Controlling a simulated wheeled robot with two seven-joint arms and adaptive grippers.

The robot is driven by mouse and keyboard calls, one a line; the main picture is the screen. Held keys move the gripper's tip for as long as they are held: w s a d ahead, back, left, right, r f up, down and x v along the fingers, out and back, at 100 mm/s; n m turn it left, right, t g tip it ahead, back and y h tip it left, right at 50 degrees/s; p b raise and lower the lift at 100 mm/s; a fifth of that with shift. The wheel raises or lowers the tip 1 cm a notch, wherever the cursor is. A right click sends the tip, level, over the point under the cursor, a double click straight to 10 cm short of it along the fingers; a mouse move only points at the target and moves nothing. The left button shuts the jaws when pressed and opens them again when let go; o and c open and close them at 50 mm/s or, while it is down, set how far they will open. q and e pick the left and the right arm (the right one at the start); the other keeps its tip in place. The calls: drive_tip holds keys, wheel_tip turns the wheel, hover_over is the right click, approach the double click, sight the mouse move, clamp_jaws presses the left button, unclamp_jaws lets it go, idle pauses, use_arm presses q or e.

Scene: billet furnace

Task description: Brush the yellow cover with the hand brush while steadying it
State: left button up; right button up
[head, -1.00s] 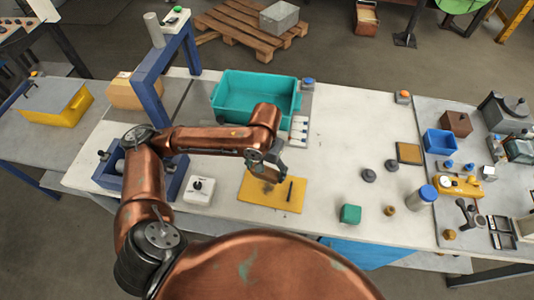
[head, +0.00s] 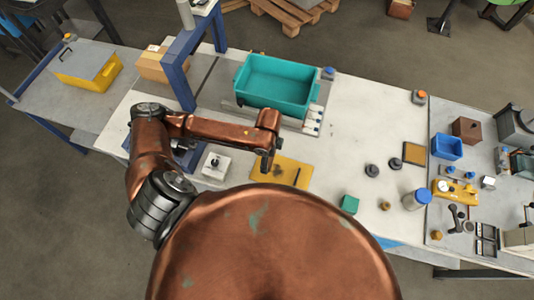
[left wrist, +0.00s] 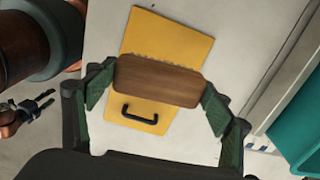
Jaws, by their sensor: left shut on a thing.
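The yellow cover (head: 282,172) lies flat on the pale worktop, with a dark bar handle toward its right side. It also shows in the left wrist view (left wrist: 172,36), where the black handle is below the brush. My left gripper (head: 266,166) is over the left part of the cover. In the left wrist view it is shut on the hand brush (left wrist: 158,80), a brown wooden block with bristles along its far edge. The brush hides the middle of the cover; I cannot tell whether the bristles touch it.
A teal bin (head: 277,85) stands behind the cover, beside a blue frame (head: 185,62). A white switch box (head: 215,165) is left of the cover. A green block (head: 349,204) and dark knobs (head: 371,170) stand to the right. The worktop between bin and knobs is clear.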

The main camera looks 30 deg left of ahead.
use_arm(q)
drive_tip(key=shift+s+f, duration=0.1)
drive_tip(key=shift+f+m, duration=0.2)
drive_tip(key=shift+m, duration=0.1)
wheel_tip(320, 180, down, 4)
drive_tip(key=b, duration=0.4)
drive_tip(key=shift+r+b, duration=0.25)
drive_tip(key=shift+b, duration=0.1)
drive_tip(key=shift+f+b, duration=0.4)
drive_tip(key=shift+b, duration=0.15)
use_arm(e)
drive_tip(key=f, duration=0.5)
drive_tip(key=shift+s+d+f, duration=0.25)
drive_tip(key=shift+s, duration=0.1)
drive_tip(key=shift+w, duration=0.1)
